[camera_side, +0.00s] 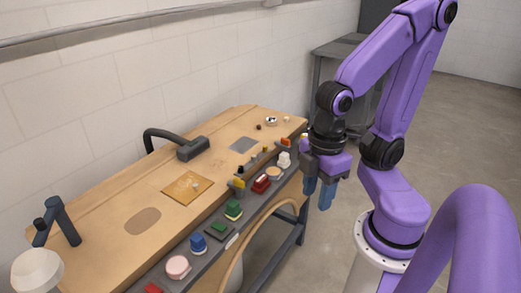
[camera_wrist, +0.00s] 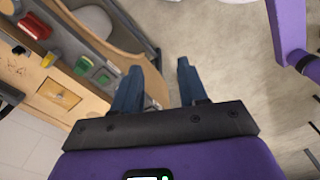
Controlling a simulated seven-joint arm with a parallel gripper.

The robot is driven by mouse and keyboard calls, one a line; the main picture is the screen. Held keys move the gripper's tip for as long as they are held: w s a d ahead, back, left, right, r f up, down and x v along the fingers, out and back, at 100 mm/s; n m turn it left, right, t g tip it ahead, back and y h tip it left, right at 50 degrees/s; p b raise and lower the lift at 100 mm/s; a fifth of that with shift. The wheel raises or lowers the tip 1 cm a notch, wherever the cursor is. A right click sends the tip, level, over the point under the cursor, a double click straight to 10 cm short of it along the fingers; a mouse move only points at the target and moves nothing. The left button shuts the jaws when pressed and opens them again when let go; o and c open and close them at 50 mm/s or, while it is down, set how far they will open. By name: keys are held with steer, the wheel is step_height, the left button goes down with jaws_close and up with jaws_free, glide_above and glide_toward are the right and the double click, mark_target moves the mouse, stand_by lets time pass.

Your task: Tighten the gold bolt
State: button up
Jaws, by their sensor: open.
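My gripper (camera_side: 318,192) is purple with two blue fingers. It hangs pointing down beyond the right front edge of the workbench, above the floor. In the wrist view the fingers (camera_wrist: 158,78) stand apart with only floor and bench edge between them, so it is open and empty. A square golden-tan plate (camera_side: 188,187) lies flat on the bench top, well left of my gripper; a similar plate shows in the wrist view (camera_wrist: 59,95). Small marks on it are too small to make out. I cannot clearly pick out a gold bolt in either view.
The wooden workbench (camera_side: 120,213) carries a front row of coloured parts, including a pink knob (camera_side: 177,266), blue block (camera_side: 198,243), green block (camera_side: 233,210) and red block (camera_side: 261,184). A dark curved-arm fixture (camera_side: 192,149) stands at the back. Open floor lies right of the bench.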

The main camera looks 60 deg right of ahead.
steer(key=shift+o, duration=0.6)
